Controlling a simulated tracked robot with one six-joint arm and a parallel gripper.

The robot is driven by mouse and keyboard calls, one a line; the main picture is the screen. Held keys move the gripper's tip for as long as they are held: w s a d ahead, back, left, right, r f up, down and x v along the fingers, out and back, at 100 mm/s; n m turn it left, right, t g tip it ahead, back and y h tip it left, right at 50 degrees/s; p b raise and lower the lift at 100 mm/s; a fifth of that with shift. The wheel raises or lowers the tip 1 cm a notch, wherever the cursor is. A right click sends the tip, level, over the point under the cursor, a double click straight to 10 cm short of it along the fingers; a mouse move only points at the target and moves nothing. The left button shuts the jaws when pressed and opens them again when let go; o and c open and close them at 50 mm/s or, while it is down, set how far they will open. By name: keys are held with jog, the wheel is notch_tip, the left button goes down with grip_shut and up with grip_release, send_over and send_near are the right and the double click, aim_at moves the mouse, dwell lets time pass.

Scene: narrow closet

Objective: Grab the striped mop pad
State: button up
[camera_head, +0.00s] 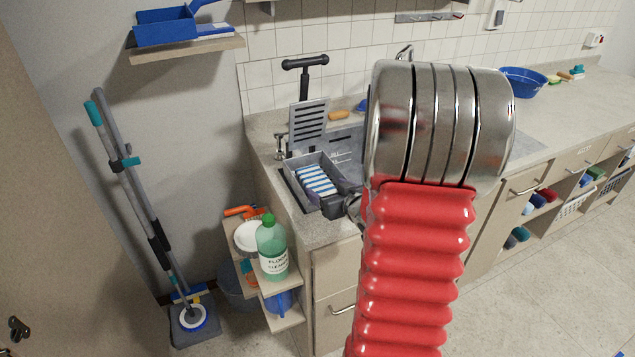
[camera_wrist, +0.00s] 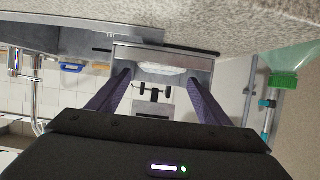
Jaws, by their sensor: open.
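The striped mop pad (camera_head: 318,178), blue and white, lies in a grey tray (camera_head: 312,158) at the left end of the sink. My gripper (camera_head: 331,197) is at the near end of the tray, partly hidden behind my red arm. In the wrist view my gripper (camera_wrist: 160,80) is open, with its two purple fingers apart and nothing between the visible pads. Beyond the fingertips a whitish end of the pad (camera_wrist: 160,69) shows inside the tray (camera_wrist: 125,53). I cannot tell if the fingers touch the tray.
A green floor cleaner bottle (camera_head: 273,248) stands on a small shelf left of the counter (camera_head: 322,230). Its cap (camera_wrist: 284,80) shows at the right in the wrist view. A slotted grey panel (camera_head: 308,124) and a black T-handle (camera_head: 305,64) rise behind the tray. A mop (camera_head: 150,215) leans at left.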

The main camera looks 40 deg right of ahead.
aim_at(319, 184)
jog(key=shift+x, duration=2.7)
jog(key=shift+c, duration=0.5)
jog(key=c, duration=0.8)
jog(key=shift+r, duration=0.1)
